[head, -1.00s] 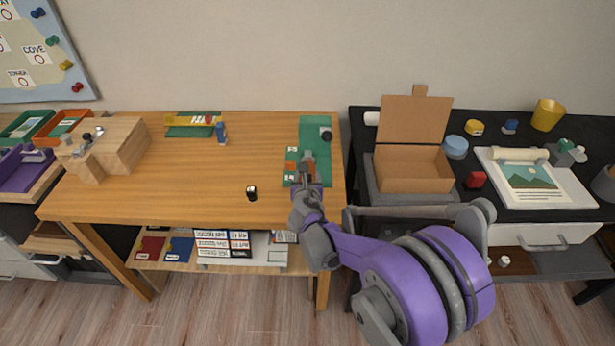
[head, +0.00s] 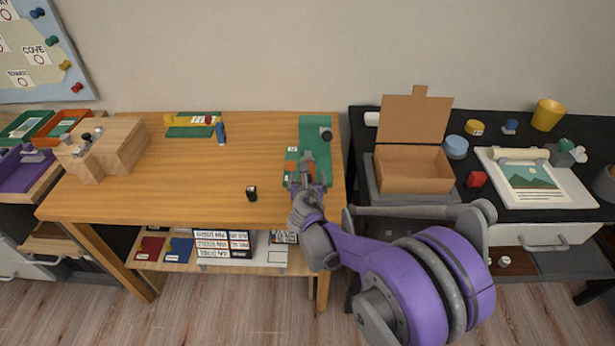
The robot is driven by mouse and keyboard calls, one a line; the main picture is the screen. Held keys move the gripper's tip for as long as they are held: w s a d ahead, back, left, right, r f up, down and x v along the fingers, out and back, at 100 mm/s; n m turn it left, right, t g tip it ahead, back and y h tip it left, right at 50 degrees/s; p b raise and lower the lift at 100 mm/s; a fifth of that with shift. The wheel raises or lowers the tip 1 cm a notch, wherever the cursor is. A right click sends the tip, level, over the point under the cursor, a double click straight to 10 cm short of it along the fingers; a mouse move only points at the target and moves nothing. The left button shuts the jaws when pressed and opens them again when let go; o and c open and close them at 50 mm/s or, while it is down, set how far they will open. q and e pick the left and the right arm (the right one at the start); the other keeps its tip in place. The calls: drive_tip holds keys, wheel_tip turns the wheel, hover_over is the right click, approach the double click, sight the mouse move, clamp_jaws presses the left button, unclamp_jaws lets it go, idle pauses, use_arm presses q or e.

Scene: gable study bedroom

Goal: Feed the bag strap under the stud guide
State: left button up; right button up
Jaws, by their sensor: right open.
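My right gripper (head: 307,161) is open, low over the near part of a green board (head: 314,125) at the right end of the wooden table. Orange and white patches (head: 291,166) show on the board beside the fingers, and a dark round piece (head: 326,134) sits near its far right edge. A second green board (head: 190,131) at the back left carries a yellow strip (head: 183,120) and a small red piece (head: 208,119). I cannot tell which piece is the bag strap or the stud guide. What lies between the fingers is too small to make out. My left gripper is out of view.
A blue upright piece (head: 221,133) and a small black piece (head: 251,193) stand on the wooden table (head: 175,190). A wooden block (head: 118,146) is at its left end. An open cardboard box (head: 414,182) stands on the black desk to the right. The table's middle is clear.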

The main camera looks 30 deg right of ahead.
drive_tip(key=p+v, duration=0.1)
drive_tip(key=v, duration=0.9)
drive_tip(key=shift+s+a+r+p, duration=0.15)
drive_tip(key=shift+s+a+p, duration=0.05)
drive_tip(key=shift+s+p, duration=0.15)
drive_tip(key=shift+s+m, duration=0.35)
drive_tip(key=shift+m, duration=0.15)
drive_tip(key=s+a+f+m+g+y, duration=0.2)
drive_tip(key=s+a+m, duration=0.2)
drive_tip(key=s+m, duration=0.45)
drive_tip(key=s+a+f+m+g+y, duration=0.1)
drive_tip(key=s+a+m+g+y, duration=0.15)
drive_tip(key=s+m, duration=0.6)
drive_tip(key=s+a+f+m+g+y, duration=0.2)
drive_tip(key=s+a+m, duration=0.2)
drive_tip(key=s+m, duration=0.5)
use_arm(q)
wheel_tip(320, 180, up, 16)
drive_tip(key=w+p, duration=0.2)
drive_tip(key=p, duration=1)
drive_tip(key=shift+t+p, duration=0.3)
drive_tip(key=shift+p, duration=0.1)
use_arm(e)
drive_tip(key=w+r+m, duration=0.2)
drive_tip(key=w+r, duration=0.2)
drive_tip(key=r, duration=1)
drive_tip(key=shift+a+m, duration=0.4)
